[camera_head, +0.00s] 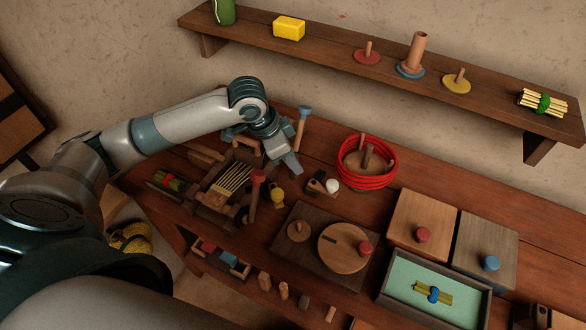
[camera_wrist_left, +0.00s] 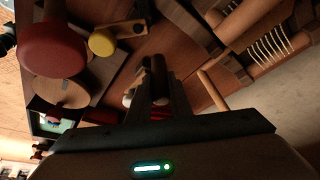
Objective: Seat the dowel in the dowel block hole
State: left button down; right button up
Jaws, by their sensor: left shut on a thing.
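My left gripper (camera_head: 290,165) reaches over the left middle of the bench with its fingers pointing down. In the left wrist view, its fingers (camera_wrist_left: 158,90) are shut on a dark, slim rod, which looks like the dowel (camera_wrist_left: 158,66). The head view does not show the dowel clearly. A small wooden block (camera_head: 316,187) beside a white ball lies just right of and below the fingertips; it may be the dowel block, but I cannot make out its hole for certain. The held dowel appears apart from it. My right gripper is not in view.
A wooden rack (camera_head: 222,190) and a red-headed mallet (camera_head: 257,178) stand close left of the gripper. A yellow ball (camera_head: 277,195) is nearby. A red rope coil (camera_head: 367,182) stands to the right. A dark board with round lids (camera_head: 318,272) lies in front. A shelf (camera_head: 385,75) hangs behind.

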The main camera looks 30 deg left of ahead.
pick_arm(q)
jog(key=shift+f, duration=0.1)
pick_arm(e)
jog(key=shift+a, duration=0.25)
pick_arm(q)
jog(key=shift+f, duration=0.25)
notch_tip(320, 180, down, 3)
jog(key=shift+f+p, duration=0.15)
jog(key=shift+p, duration=0.4)
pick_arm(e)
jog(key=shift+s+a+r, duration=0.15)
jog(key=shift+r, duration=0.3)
pick_arm(q)
jog(key=shift+f, duration=0.1)
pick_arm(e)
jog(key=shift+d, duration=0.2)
pick_arm(q)
jog(key=c, duration=1.6)
grip_release()
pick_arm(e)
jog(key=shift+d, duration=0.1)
